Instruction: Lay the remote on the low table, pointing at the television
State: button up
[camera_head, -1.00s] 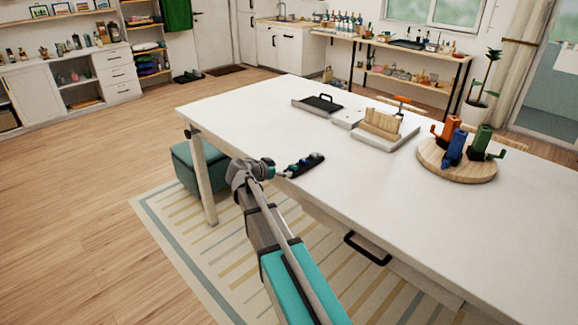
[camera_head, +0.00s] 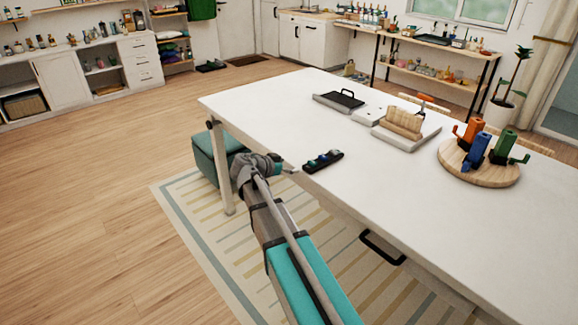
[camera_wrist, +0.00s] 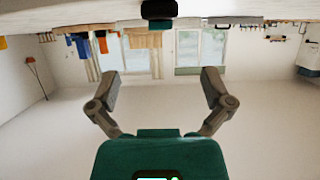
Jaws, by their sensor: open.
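A dark, narrow object with blue and pale parts (camera_head: 323,160) lies on the white table (camera_head: 262,118) near its front-left edge. It may be the remote, but it is too small to tell. In the wrist view, a dark block with a teal part (camera_wrist: 158,10) shows at the top centre, beyond the fingers; it seems to be the same object. My gripper (camera_head: 293,171) is at the table's edge, just left of that object and apart from it. In the wrist view, my gripper (camera_wrist: 161,78) has its fingers wide apart with nothing between them. No television is recognisable.
On the table stand a dark tray with a handle (camera_head: 339,101), a wooden block on a pale board (camera_head: 404,124), and a round wooden board (camera_head: 474,174) with coloured holders. A teal stool (camera_head: 207,165) is by the left table leg. Floor on the left is clear.

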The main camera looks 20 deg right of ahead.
jog(key=s+a+f+n+g+y, duration=0.1)
jog(key=s+a+f+n+y, duration=0.2)
jog(key=s, duration=0.4)
jog(key=s+a+f+n+g+y, duration=0.2)
jog(key=s+a+f+n+y, duration=0.2)
jog(key=s+a+n+y, duration=0.1)
jog(key=s+a+f+n+g+y, duration=0.1)
jog(key=s+a+f+n+y, duration=0.3)
jog(key=s, duration=0.6)
jog(key=shift+a+f+n+g+y, duration=0.3)
jog(key=shift+n+y, duration=0.1)
jog(key=shift+n, duration=0.6)
